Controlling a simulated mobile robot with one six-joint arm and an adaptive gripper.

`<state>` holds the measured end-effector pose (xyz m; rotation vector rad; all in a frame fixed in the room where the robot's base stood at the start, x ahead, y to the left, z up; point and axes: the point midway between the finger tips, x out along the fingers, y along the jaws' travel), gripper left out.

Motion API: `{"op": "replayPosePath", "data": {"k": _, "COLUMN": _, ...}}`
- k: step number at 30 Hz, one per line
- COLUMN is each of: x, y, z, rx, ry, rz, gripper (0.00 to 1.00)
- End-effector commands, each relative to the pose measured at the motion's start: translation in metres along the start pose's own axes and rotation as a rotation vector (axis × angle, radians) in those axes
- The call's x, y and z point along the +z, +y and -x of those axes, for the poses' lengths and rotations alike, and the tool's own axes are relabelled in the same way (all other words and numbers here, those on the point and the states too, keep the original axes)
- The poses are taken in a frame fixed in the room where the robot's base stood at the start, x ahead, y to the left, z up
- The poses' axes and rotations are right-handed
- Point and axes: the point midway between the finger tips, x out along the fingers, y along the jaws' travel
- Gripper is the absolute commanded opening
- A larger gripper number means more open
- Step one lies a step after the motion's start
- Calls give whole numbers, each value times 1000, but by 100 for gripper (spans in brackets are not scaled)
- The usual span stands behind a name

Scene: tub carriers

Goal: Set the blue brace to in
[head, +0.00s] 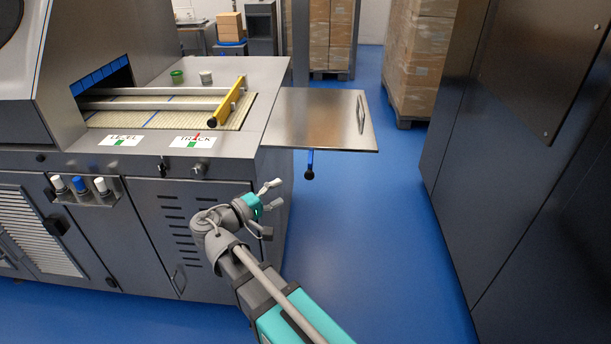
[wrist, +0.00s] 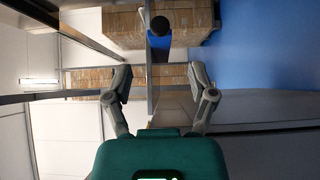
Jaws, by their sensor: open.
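The blue brace (head: 310,158) hangs down below the front edge of a metal flap (head: 318,115) in the head view, with a black knob at its lower end. In the wrist view the brace (wrist: 159,43) shows at top centre, its round black knob above the blue part. My gripper (head: 277,194) is open and empty, below and left of the brace in the head view and apart from it. In the wrist view my fingers (wrist: 161,78) are spread wide, with the brace beyond them. The brace's upper mounting is hidden under the flap.
The flap stands out level from the right end of a grey machine (head: 200,230). A yellow bar (head: 228,101) lies over the machine's belt. A dark cabinet (head: 520,150) stands on the right. Boxes on pallets (head: 415,55) stand behind. The blue floor (head: 365,240) between is clear.

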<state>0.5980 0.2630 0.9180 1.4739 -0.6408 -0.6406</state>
Motion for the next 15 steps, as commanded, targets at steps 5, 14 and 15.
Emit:
{"op": "replayPosePath", "data": {"k": 5, "x": 0, "y": 0, "z": -23, "rx": 0, "ry": -2, "rz": 0, "gripper": 72}}
{"op": "replayPosePath", "data": {"k": 14, "x": 0, "y": 0, "z": -60, "rx": 0, "ry": -2, "rz": 0, "gripper": 72}}
{"op": "replayPosePath", "data": {"k": 15, "x": 0, "y": 0, "z": -65, "rx": 0, "ry": -2, "rz": 0, "gripper": 72}}
